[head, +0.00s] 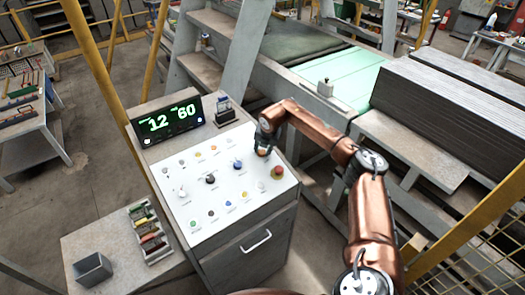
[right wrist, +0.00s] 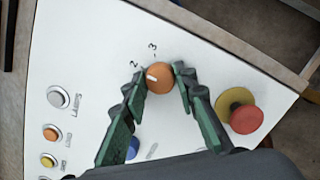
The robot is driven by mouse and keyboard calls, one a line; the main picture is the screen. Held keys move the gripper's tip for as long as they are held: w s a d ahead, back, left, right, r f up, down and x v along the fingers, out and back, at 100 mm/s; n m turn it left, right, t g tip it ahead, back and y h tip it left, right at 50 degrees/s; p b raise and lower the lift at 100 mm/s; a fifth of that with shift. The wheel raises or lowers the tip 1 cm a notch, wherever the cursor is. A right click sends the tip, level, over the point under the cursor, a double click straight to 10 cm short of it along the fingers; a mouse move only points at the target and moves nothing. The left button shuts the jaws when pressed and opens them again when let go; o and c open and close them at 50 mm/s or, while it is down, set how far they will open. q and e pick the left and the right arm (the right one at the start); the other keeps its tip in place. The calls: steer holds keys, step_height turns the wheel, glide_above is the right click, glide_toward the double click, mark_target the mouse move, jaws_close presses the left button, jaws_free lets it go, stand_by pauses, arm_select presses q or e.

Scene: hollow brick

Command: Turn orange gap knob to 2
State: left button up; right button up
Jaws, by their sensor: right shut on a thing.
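The orange knob (right wrist: 160,78) sits on the white control panel (right wrist: 80,35), with a short white mark on the left part of its top. The printed numbers 2 and 3 show on the panel just beyond it; I cannot tell exactly which number the mark lines up with. My right gripper (right wrist: 160,79) is shut on the knob, one green-and-black finger on each side. In the head view the right gripper (head: 264,146) reaches down onto the upper right part of the panel and mostly hides the knob. My left gripper is not in view.
A red mushroom button (right wrist: 245,118) on a yellow ring is close to the right finger. Several other knobs and buttons cover the panel. A display (head: 167,119) reading 12 and 60 stands behind it. A press or conveyor bed (head: 340,80) lies beyond the arm.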

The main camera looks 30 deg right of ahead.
steer(key=o, duration=1.1)
steer(key=v, duration=1.2)
steer(key=shift+w, duration=0.1)
